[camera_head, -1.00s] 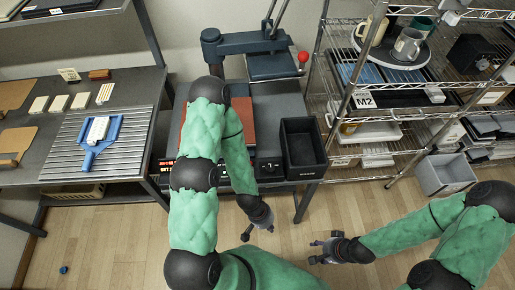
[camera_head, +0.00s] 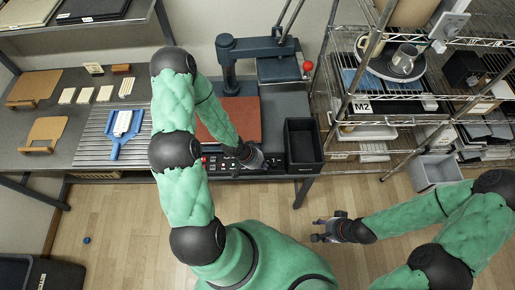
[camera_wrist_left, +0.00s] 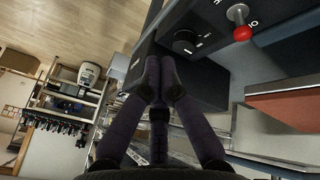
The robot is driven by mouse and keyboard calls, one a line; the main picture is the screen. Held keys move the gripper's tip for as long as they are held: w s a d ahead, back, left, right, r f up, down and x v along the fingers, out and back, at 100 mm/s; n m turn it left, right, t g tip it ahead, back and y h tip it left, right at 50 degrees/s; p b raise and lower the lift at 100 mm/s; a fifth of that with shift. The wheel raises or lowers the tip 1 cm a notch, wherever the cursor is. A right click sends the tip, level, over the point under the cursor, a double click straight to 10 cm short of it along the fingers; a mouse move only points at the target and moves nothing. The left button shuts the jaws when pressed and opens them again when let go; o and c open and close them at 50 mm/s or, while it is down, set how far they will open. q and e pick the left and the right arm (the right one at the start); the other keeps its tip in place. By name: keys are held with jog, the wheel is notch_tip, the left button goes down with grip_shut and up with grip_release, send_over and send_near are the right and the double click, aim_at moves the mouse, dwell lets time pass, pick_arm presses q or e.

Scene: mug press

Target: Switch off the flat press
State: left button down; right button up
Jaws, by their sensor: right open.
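The flat press (camera_head: 239,117) stands at the back centre, with a reddish pad, a raised dark upper plate (camera_head: 278,69) and a red-balled handle (camera_head: 307,66). Its front control panel (camera_head: 222,168) faces me. My right gripper (camera_head: 320,231) is open and empty over the floor.
A black bin (camera_head: 304,146) stands right of the press, close to my left gripper. A wire shelf (camera_head: 345,130) with mugs is further right, a grey bin (camera_head: 436,172) below it. A workbench (camera_head: 75,150) with a blue-handled tool is left. Open floor lies in front.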

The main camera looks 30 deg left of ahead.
pick_arm(q)
jog(key=w+a+r+m+t+y, duration=0.1)
jog(key=w+a+r+m, duration=0.1)
jog(key=a, duration=0.7)
jog(key=shift+w+a+r, duration=0.15)
jog(key=shift+w+a, duration=0.2)
jog(key=shift+w, duration=0.35)
jog(key=b+x, duration=0.4)
jog(key=x, duration=0.4)
jog(key=shift+w+d+f, duration=0.15)
jog(key=shift+f, duration=0.15)
jog(key=shift+w+d+f, duration=0.15)
jog(key=shift+w+f, duration=0.15)
jog(key=shift+f, duration=0.25)
